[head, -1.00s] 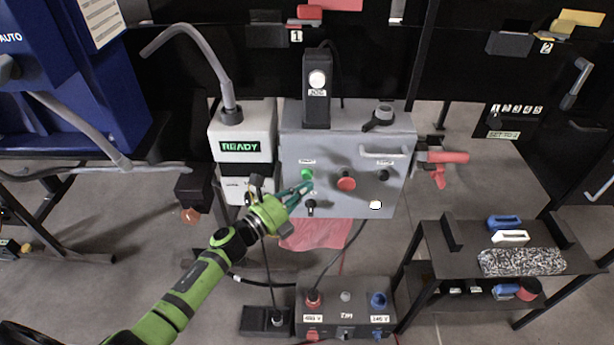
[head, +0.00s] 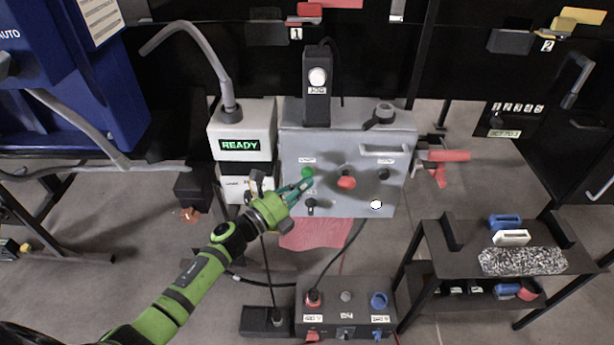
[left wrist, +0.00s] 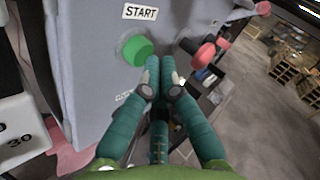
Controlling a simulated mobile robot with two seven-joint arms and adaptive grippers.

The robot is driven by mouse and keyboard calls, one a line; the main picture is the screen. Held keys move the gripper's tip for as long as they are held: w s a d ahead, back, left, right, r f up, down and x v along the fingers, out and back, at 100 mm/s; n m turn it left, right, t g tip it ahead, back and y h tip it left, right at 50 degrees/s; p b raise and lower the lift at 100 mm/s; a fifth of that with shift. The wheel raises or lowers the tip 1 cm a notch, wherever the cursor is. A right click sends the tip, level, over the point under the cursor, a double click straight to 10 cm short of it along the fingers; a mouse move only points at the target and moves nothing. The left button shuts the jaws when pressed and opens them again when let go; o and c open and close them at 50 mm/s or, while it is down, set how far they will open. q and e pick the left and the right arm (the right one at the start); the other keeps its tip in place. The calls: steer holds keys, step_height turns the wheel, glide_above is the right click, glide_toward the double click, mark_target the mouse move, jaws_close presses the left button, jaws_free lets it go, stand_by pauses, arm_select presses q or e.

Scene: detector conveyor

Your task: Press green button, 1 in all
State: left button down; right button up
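The green button (head: 307,173) sits at the upper left of the grey control box's (head: 325,150) front face. In the left wrist view, the round green button (left wrist: 136,50) is under a label reading START (left wrist: 141,12). My left gripper (head: 309,184) is at the box front, its fingertips just below and right of the button in the head view. In the left wrist view, the teal fingers of my left gripper (left wrist: 160,75) are together with nothing between them, and the tips appear right of the button, apart from it. My right gripper is not in view.
A red knob (head: 346,182) is right of the green button, with a black knob (head: 311,203) below. A white unit reading READY (head: 241,145) stands left of the box. A lower power box (head: 345,297) is on the floor, and a dark shelf (head: 450,262) is at right.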

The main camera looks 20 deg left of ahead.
arm_select(q)
steer(key=shift+w+a+b, duration=0.15)
steer(key=shift+w+b, duration=0.15)
steer(key=shift+w, duration=0.15)
stand_by(1.0)
steer(key=shift+s, duration=0.1)
steer(key=shift+s+d+p, duration=0.25)
steer(key=shift+s+p, duration=0.05)
steer(key=shift+s, duration=0.45)
steer(key=shift+s, duration=0.1)
steer(key=s, duration=0.2)
steer(key=s+d+p, duration=0.1)
steer(key=s, duration=0.1)
steer(key=shift+s+d, duration=0.2)
steer(key=shift+s, duration=0.1)
stand_by(0.5)
